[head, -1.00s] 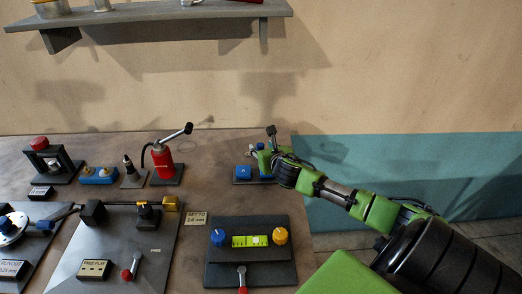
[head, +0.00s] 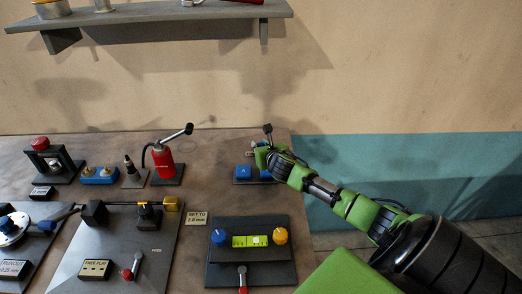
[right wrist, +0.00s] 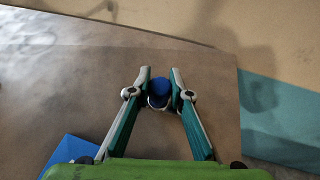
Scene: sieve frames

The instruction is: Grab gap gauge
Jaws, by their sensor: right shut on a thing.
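My right gripper (head: 259,156) is at the back right of the bench, over the blue blocks. In the right wrist view its two fingers (right wrist: 159,87) are closed in on a small upright piece with a round blue top (right wrist: 160,92) and a pale collar, which I take to be the gap gauge. Its lower part is hidden. A blue block marked A (head: 243,173) sits just below the gripper in the head view, and a blue corner (right wrist: 75,172) shows at the lower left of the wrist view. My left gripper is not in view.
A red extinguisher-like bottle (head: 163,162) with a black-tipped lever stands to the left. A dark panel (head: 250,276) with a blue knob (head: 218,237), a yellow knob (head: 280,236) and a green display (head: 250,241) lies in front. The bench around the gripper is mostly bare.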

